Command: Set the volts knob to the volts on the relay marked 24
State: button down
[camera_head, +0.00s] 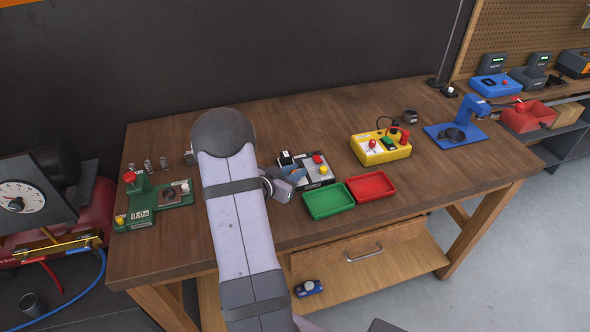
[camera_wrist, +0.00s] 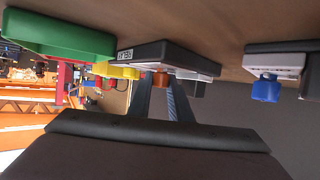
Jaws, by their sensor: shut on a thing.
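My gripper (camera_head: 288,184) is at a low tester box (camera_head: 331,195) near the middle of the bench, partly hidden behind my arm in the head view. The box has a red knob (camera_head: 317,159) and a yellow knob (camera_head: 324,170) on a pale panel. In the wrist view my gripper (camera_wrist: 163,92) has its fingers on both sides of an orange-red knob (camera_wrist: 160,80) on a dark box (camera_wrist: 152,52). I cannot tell whether this is the volts knob. A small black and white block (camera_head: 286,158) stands beside the box. No relay marked 24 is readable.
A green device (camera_head: 139,215) and small cylinders (camera_head: 148,165) are at the left. The wrist view shows a blue knob (camera_wrist: 266,88).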

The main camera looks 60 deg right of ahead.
jog(key=shift+m+g+y+p, duration=0.85)
jog(key=shift+m+g, duration=1.35)
jog(key=shift+g, duration=0.3)
jog(key=shift+r, duration=0.1)
jog(key=c, duration=1.9)
grip_release()
jog(key=shift+a, duration=0.1)
jog(key=shift+b+v, duration=1.25)
jog(key=shift+v, duration=2.3)
jog(key=shift+w, duration=0.1)
